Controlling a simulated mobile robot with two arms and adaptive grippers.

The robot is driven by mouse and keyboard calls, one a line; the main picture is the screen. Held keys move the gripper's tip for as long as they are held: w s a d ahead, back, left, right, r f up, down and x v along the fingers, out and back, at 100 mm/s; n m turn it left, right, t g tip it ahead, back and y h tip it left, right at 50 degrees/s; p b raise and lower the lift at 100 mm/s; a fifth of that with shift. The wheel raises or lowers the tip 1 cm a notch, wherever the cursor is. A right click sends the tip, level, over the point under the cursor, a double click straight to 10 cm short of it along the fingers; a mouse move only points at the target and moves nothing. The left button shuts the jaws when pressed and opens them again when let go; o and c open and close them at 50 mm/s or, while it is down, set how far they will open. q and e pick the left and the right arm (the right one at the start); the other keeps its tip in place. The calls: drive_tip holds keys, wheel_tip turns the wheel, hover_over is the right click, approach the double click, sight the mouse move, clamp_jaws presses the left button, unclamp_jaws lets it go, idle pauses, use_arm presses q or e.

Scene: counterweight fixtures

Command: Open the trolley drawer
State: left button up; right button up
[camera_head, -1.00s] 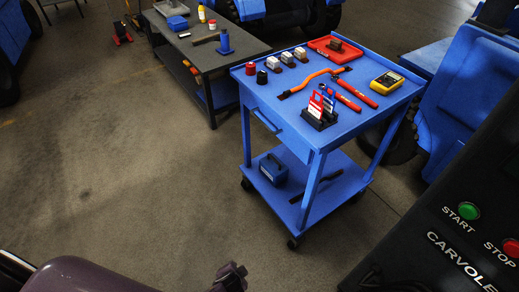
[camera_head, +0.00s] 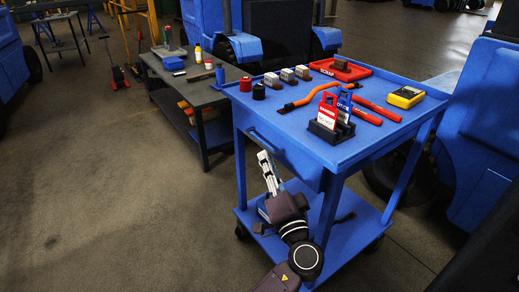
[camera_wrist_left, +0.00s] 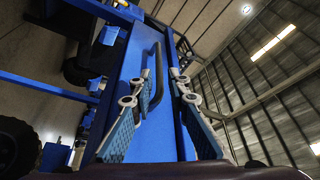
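The blue trolley (camera_head: 340,160) stands at centre right in the head view, with its shut drawer (camera_head: 285,155) under the top facing me. The dark drawer handle (camera_head: 263,141) is a bar on the drawer front. My left gripper (camera_head: 265,158) is just in front of the drawer, close below the handle. In the left wrist view, the gripper (camera_wrist_left: 162,74) is open, its two fingers spread, and the handle (camera_wrist_left: 157,72) appears between them, nearer the left finger. Contact cannot be told. My right gripper is not in view.
On the trolley top are a red tray (camera_head: 340,69), a yellow meter (camera_head: 405,97), a tag holder (camera_head: 331,131), red-handled tools and several small items. A grey workbench (camera_head: 185,95) stands behind left.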

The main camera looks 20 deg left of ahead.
sight(259, 141)
use_arm(q)
drive_tip(key=x, duration=0.7)
drive_tip(key=shift+w+a, duration=0.2)
drive_tip(key=shift+w, duration=0.1)
drive_tip(key=shift+f, duration=0.1)
clamp_jaws()
